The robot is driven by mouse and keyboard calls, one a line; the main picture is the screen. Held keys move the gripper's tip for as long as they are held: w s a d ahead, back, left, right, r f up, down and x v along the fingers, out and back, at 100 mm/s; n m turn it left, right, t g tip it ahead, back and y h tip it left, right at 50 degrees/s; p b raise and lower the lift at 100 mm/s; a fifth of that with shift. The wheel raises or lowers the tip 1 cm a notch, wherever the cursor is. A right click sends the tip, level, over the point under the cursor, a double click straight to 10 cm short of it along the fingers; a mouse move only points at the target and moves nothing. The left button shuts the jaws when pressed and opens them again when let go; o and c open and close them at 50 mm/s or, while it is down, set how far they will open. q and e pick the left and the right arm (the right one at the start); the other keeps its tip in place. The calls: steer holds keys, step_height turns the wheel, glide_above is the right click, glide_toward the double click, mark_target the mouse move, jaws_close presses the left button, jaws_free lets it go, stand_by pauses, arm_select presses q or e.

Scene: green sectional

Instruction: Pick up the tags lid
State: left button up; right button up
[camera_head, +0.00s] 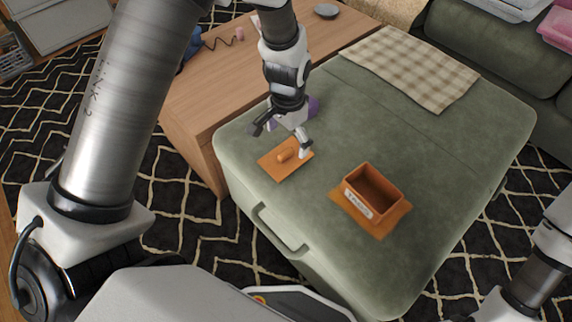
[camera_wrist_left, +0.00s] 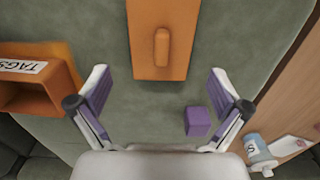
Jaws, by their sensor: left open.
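The tags lid (camera_head: 285,159) is a flat orange-brown panel with a raised rounded handle, lying on the green ottoman. It also shows in the left wrist view (camera_wrist_left: 145,60), with its handle (camera_wrist_left: 161,48) upright in the picture. My left gripper (camera_head: 281,140) is open and empty, above the ottoman close to the lid. In the left wrist view my left gripper (camera_wrist_left: 158,88) has its fingers spread, and the lid lies ahead of them. The open orange box (camera_head: 371,191) with a TAGS label stands on the ottoman to the right. My right gripper is not in view.
A purple block (camera_wrist_left: 197,121) lies on the ottoman near my left gripper. An orange mat (camera_head: 393,223) is under the box. A checked cloth (camera_head: 410,66) lies at the back of the ottoman (camera_head: 350,120). A wooden table (camera_head: 205,95) adjoins on the left.

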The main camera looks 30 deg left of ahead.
mark_target(285, 153)
arm_select(q)
steer(key=f+b, duration=0.1)
steer(key=f, duration=0.2)
steer(key=f+b, duration=0.1)
steer(key=f, duration=0.1)
steer(key=shift+s+a+f+b, duration=0.15)
steer(key=shift+s+f+b, duration=0.15)
steer(key=shift+f+b, duration=0.05)
steer(key=shift+f, duration=0.2)
steer(key=shift+r, duration=0.15)
steer(key=shift+s, duration=0.1)
steer(key=c, duration=1.1)
steer(key=shift+o, duration=0.2)
